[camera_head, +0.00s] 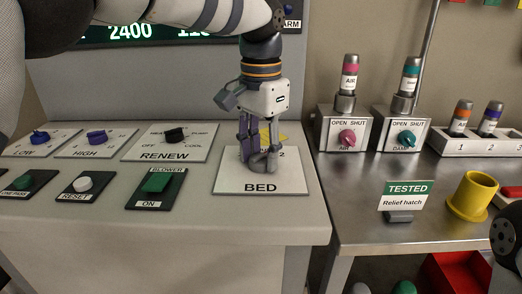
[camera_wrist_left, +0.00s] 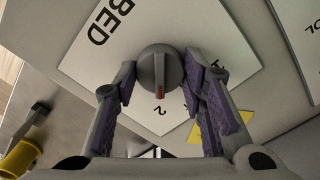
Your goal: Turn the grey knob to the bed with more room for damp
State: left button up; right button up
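The grey knob (camera_wrist_left: 158,66) sits on the white BED plate (camera_head: 232,184); the plate also shows in the left wrist view (camera_wrist_left: 215,28). The knob is round with a raised bar, and its red mark points down in the left wrist view, toward the "2". Another label, partly hidden, lies by the right finger. My left gripper (camera_head: 258,165) points down over the plate. In the left wrist view its fingers (camera_wrist_left: 160,78) stand on both sides of the knob, very close to it, with a narrow gap at the left.
A display (camera_head: 130,31) reads 2400; its second number is partly hidden. RENEW (camera_head: 190,148), HIGH and LOW knobs and several buttons lie left of the plate. AIR (camera_head: 347,138) and DAMP (camera_head: 406,138) valves, a yellow cup (camera_head: 472,198) and a TESTED sign (camera_head: 408,190) stand right.

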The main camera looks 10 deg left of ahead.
pick_arm(q)
jog(key=shift+c, duration=1.4)
jog(key=shift+n, duration=0.3)
pick_arm(e)
jog(key=shift+w+r, duration=0.1)
pick_arm(q)
jog(key=shift+r+n+p, duration=0.15)
jog(key=shift+n+p, duration=0.15)
jog(key=shift+n, duration=0.7)
jog(key=n, duration=1)
jog(key=shift+p, duration=0.3)
jog(key=n, duration=0.5)
pick_arm(e)
jog(key=shift+w+r+t, duration=0.3)
jog(key=shift+w+r, duration=0.35)
jog(key=shift+w, duration=0.1)
pick_arm(q)
jog(key=shift+f+n, duration=0.2)
jog(key=shift+n, duration=0.1)
